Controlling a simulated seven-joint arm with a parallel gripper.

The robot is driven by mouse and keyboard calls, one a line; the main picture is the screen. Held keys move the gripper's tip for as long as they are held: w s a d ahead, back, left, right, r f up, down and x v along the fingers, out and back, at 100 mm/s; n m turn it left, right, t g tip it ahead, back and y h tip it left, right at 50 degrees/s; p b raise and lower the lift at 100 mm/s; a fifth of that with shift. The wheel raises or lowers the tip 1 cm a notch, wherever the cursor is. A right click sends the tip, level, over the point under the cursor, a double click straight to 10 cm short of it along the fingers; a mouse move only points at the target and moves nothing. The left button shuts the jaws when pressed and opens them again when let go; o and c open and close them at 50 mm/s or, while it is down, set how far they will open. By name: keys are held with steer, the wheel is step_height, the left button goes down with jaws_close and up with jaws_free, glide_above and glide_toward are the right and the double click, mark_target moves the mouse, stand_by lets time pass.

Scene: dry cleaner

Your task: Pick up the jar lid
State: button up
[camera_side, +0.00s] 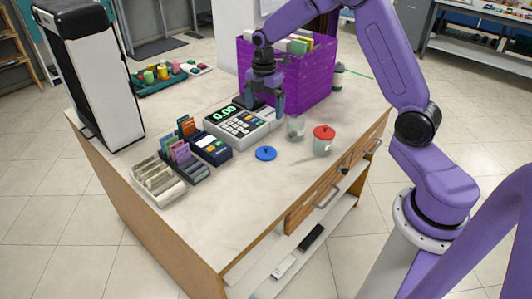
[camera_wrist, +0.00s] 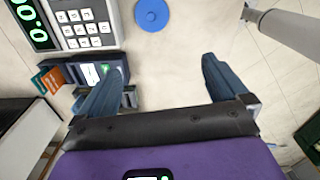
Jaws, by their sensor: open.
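A blue jar lid (camera_side: 265,153) with a small knob lies flat on the counter, in front of the cash register. In the wrist view the lid (camera_wrist: 152,15) is at the top edge, beyond and between my fingertips. My gripper (camera_side: 265,104) is open and empty, pointing down, above and behind the lid near the register's right end. In the wrist view the two fingers of my gripper (camera_wrist: 163,70) are wide apart with bare counter between them. An open glass jar (camera_side: 296,128) stands right of the lid, and a jar with a red lid (camera_side: 323,140) stands beside it.
The cash register (camera_side: 238,123) is close left of the lid. A card terminal (camera_side: 210,149), card holder and coin tray (camera_side: 158,180) stand further left. A purple crate (camera_side: 307,78) is behind my gripper. The counter (camera_side: 238,205) in front of the lid is clear.

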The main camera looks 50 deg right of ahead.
steer(key=w+d+f, duration=0.1)
steer(key=w+d, duration=0.1)
steer(key=d, duration=0.1)
glide_above(266, 147)
steer(key=shift+n, duration=0.3)
steer(key=f, duration=1.1)
steer(key=shift+d+f, duration=0.25)
steer(key=shift+f, duration=0.1)
steer(key=shift+a+f, duration=0.2)
steer(key=shift+f, duration=2.85)
steer(key=c, duration=0.9)
